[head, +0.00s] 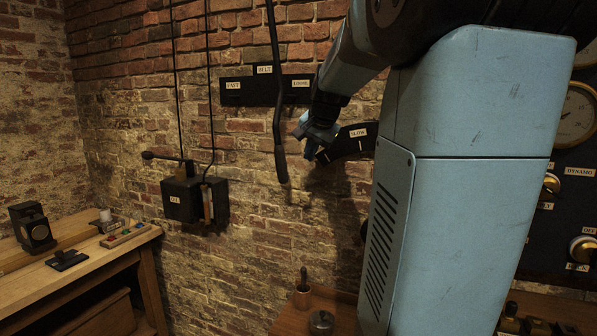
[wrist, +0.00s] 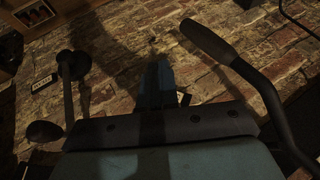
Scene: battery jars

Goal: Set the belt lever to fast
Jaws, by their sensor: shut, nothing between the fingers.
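The belt lever (head: 277,110) is a long dark bar hanging from above, with a thicker grip at its lower end. It crosses the black belt board (head: 240,93), between the FAST label (head: 233,86) at the left and the LOOSE label (head: 300,83) at the right, nearer LOOSE. My gripper (head: 309,136) is shut and empty, to the right of the lever and apart from it in the head view. In the wrist view the lever's grip (wrist: 212,45) shows at the upper right, with its bar running down the right side.
A black curved plate labelled SLOW (head: 358,142) is close behind my gripper, partly hidden by my arm. A black wall box (head: 182,198) with a ball-ended handle is at the left. A workbench (head: 110,265) stands lower left. Dials and a dynamo panel (head: 570,205) are at the right.

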